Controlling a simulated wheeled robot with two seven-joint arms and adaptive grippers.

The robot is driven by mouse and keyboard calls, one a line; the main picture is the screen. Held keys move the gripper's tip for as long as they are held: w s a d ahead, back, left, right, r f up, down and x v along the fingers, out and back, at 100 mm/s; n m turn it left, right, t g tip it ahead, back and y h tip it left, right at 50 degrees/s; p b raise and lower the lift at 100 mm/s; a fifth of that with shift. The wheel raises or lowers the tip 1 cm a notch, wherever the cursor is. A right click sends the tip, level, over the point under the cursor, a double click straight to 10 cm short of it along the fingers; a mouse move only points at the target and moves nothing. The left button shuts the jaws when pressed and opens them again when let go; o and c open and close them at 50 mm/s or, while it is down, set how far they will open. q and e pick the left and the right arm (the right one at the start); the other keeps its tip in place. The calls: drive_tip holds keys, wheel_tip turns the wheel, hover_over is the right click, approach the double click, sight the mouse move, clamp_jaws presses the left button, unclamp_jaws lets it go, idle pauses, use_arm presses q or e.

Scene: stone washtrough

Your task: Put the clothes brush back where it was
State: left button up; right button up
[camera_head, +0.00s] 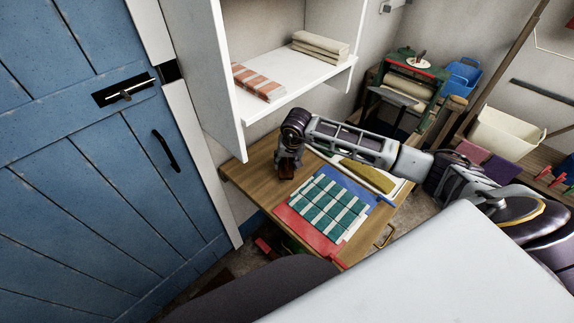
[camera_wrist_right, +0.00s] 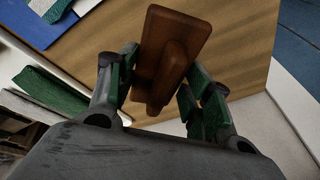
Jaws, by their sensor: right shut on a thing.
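The clothes brush is a brown wooden block with a raised grip. It shows in the wrist view (camera_wrist_right: 187,35) between the fingers of my right gripper (camera_wrist_right: 160,78), which is shut on its grip. In the head view my right gripper (camera_head: 288,158) points down over the back left part of the wooden table (camera_head: 250,178), with the brush (camera_head: 287,172) below it. The brush is at or just above the tabletop; I cannot tell whether it touches. Its underside is hidden. My left gripper is not in view.
A green-and-white checked cloth (camera_head: 328,207) lies on red and blue sheets in mid-table. An olive folded cloth (camera_head: 367,177) lies on a white board to the right. A white shelf (camera_head: 305,78) with folded towels overhangs the back. A blue door (camera_head: 100,180) stands left.

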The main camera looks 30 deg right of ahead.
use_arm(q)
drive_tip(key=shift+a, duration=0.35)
use_arm(e)
drive_tip(key=shift+w, duration=0.1)
drive_tip(key=shift+w+d, duration=0.2)
drive_tip(key=shift+w, duration=0.05)
drive_tip(key=shift+f+p, duration=0.55)
drive_tip(key=shift+f, duration=1.15)
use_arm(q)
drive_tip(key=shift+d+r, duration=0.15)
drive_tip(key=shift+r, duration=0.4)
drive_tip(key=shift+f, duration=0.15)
use_arm(e)
drive_tip(key=shift+f, duration=0.15)
drive_tip(key=o, duration=1)
